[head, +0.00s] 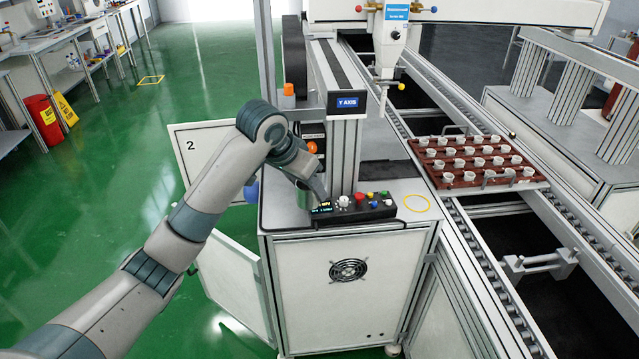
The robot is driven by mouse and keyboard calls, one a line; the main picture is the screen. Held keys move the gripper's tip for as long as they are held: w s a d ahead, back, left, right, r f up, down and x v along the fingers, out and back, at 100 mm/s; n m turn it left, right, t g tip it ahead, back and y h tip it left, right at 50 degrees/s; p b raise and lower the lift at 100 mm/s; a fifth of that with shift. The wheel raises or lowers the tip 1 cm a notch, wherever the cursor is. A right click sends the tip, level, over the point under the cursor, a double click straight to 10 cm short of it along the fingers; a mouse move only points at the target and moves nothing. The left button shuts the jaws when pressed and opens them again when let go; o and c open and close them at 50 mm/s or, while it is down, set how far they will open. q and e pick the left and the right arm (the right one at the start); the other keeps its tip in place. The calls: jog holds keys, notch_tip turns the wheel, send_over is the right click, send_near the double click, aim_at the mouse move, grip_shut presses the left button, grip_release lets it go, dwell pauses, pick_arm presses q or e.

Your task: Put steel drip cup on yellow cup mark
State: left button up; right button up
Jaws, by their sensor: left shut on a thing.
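The yellow cup mark (417,203) is a thin yellow ring on the right part of the pale cabinet top (395,233), and nothing stands in it. My left gripper (312,192) is low over the left side of the cabinet top, left of the mark and close behind the control box. It is shut on a small grey metallic thing, which looks like the steel drip cup (304,199). The cup is mostly hidden by the gripper and control box, and I cannot tell whether it touches the top. My right gripper is not in view.
A black control box (352,208) with coloured buttons lies between my left gripper and the mark. The Y-axis column (343,155) rises behind it. A brown tray (478,165) of small white pots sits on the conveyor at the right. The cabinet top around the ring is clear.

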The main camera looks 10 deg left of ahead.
pick_arm(q)
jog(key=s+a+n+y, duration=0.1)
jog(key=s+a+n, duration=0.2)
jog(key=s, duration=0.5)
jog(key=s+a+n+y, duration=0.1)
jog(key=s+a+n, duration=0.1)
jog(key=s, duration=0.5)
jog(key=shift+s+a+f+n+t+y, duration=0.2)
jog(key=shift+s+a+n+t+y, duration=0.2)
jog(key=shift+a, duration=0.45)
jog(key=shift+d, duration=0.1)
